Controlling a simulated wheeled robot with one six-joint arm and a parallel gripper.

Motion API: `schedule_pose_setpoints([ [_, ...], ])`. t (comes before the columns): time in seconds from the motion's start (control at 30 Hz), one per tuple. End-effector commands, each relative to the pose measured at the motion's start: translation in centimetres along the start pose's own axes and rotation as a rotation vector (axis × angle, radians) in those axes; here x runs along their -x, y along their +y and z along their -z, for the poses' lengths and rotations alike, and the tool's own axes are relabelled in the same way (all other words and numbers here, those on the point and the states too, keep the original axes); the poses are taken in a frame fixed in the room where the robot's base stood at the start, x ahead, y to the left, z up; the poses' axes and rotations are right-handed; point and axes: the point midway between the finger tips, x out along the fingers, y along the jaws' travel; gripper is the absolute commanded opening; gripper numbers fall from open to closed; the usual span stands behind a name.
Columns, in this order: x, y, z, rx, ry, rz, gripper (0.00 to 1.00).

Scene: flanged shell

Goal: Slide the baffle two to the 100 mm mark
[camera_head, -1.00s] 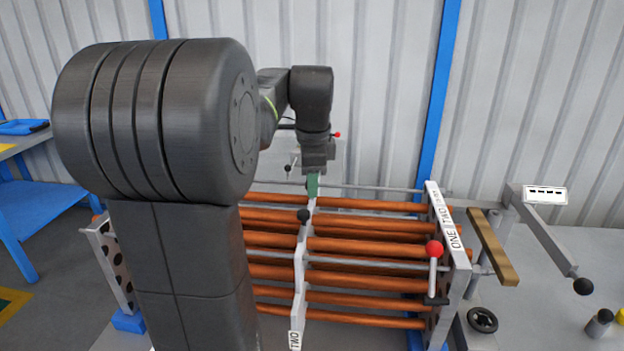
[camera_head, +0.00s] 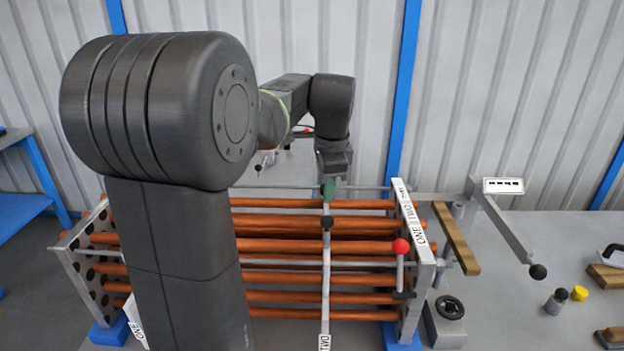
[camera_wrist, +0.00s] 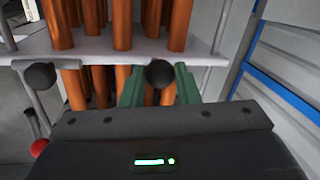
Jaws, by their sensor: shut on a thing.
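Baffle two (camera_head: 326,275) is a thin pale plate with a "TWO" label at its foot, standing across the orange tubes. My gripper (camera_head: 328,190) has green fingers and reaches down to the baffle's far end. In the wrist view, the gripper (camera_wrist: 160,88) is shut on a black knob (camera_wrist: 160,73) at the edge of the baffle (camera_wrist: 105,50). The end plate (camera_head: 412,230), marked "ONE" and "TWO", stands to the right of the baffle. I cannot read any 100 mm mark.
A red-knobbed lever (camera_head: 401,246) stands between baffle two and the end plate. A wooden bar (camera_head: 455,237) and a black-knobbed arm (camera_head: 510,235) lie to the right. A second perforated plate (camera_head: 85,285) stands at the left. My arm hides part of the left tubes.

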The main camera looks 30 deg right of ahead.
Motion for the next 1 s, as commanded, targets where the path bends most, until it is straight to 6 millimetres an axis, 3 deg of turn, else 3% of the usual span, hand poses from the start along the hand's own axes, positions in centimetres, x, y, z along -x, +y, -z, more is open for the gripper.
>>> schedule_pose_setpoints([
  [0.27,0.0,0.0,0.0,0.001,0.001,0.002,0.00],
  [0.3,0.0,0.0,0.0,0.001,0.001,0.002,0.36],
  [0.37,0.0,0.0,0.0,0.001,0.001,0.001,0.48],
  [0.77,0.7,-0.1,0.0,0.001,0.001,0.003,0.50],
  [1.0,5.3,-0.1,0.1,0.000,0.002,0.006,0.50],
])
